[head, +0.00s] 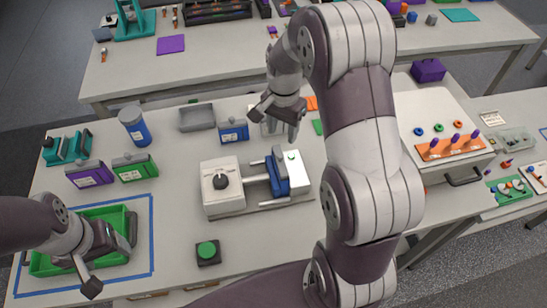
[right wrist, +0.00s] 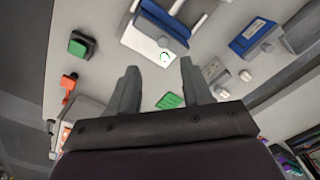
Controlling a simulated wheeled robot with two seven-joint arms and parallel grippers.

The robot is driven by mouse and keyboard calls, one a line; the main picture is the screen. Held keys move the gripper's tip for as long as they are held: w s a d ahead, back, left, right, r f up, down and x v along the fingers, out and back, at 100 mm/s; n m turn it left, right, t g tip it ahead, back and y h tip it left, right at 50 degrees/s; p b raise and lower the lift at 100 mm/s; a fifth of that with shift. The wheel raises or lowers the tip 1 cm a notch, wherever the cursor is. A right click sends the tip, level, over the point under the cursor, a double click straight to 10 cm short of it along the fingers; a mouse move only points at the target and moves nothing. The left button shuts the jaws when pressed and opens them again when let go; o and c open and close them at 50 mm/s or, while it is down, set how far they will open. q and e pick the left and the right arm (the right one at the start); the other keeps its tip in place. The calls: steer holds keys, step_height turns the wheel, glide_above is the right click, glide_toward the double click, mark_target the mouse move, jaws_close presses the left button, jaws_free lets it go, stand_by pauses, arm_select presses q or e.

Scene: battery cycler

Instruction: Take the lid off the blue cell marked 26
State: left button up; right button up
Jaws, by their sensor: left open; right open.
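A blue cell (head: 233,130) with a pale label stands upright behind the white cycler (head: 222,190); its number is too small to read. In the right wrist view a labelled blue cell (right wrist: 252,38) shows at upper right, outside my fingers. Another blue block (head: 278,172) sits in the cycler's clamp. I cannot tell which is 26. My right gripper (head: 280,118) is open and empty above the table, right of the standing blue cell; it also shows in the right wrist view (right wrist: 159,68). My left gripper (head: 110,260) is open over the green tray (head: 45,262).
A purple cell (head: 90,174), a green cell (head: 134,167) and a blue bottle (head: 135,127) stand at left. A grey tray (head: 196,118) lies beside the blue cell. A green button (head: 207,250) is in front. A peg board (head: 455,147) stands at right.

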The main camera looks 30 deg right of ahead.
mark_target(280, 155)
steer(key=f+p, duration=0.1)
steer(key=f, duration=0.4)
steer(key=f+p, duration=0.2)
steer(key=f, duration=0.2)
steer(key=shift+w+f, duration=0.2)
steer(key=shift+f, duration=0.2)
steer(key=shift+w+f, duration=0.1)
steer(key=shift+f, duration=0.2)
jaws_close()
